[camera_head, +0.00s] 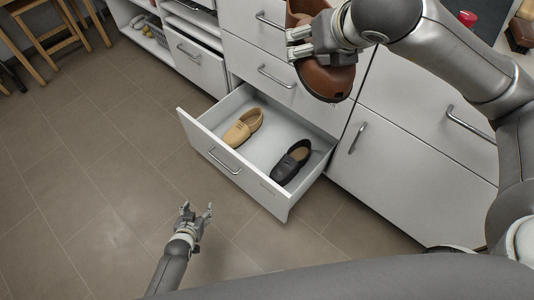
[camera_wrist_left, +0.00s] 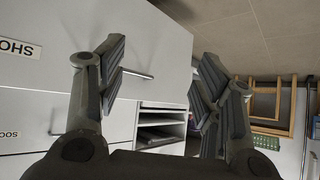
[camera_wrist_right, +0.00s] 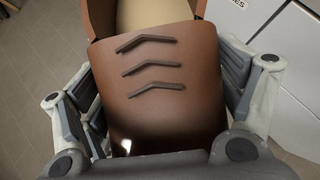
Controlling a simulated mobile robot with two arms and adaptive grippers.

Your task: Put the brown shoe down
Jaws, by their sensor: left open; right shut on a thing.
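The brown shoe (camera_head: 327,80) is held up in front of the cabinet, above and to the right of the open drawer in the head view. My right gripper (camera_head: 316,43) is shut on it. In the right wrist view the brown shoe (camera_wrist_right: 160,85) fills the space between the fingers. My left gripper (camera_head: 197,211) is open and empty, low over the floor in front of the drawer. Its spread fingers show in the left wrist view (camera_wrist_left: 155,85) with nothing between them.
The open drawer (camera_head: 205,127) holds a tan shoe (camera_head: 243,127) at its left and a black shoe (camera_head: 292,162) at its right. A bare strip of drawer bottom lies between them. Closed white cabinet fronts (camera_head: 425,140) stand to the right. Floor tiles are clear at left.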

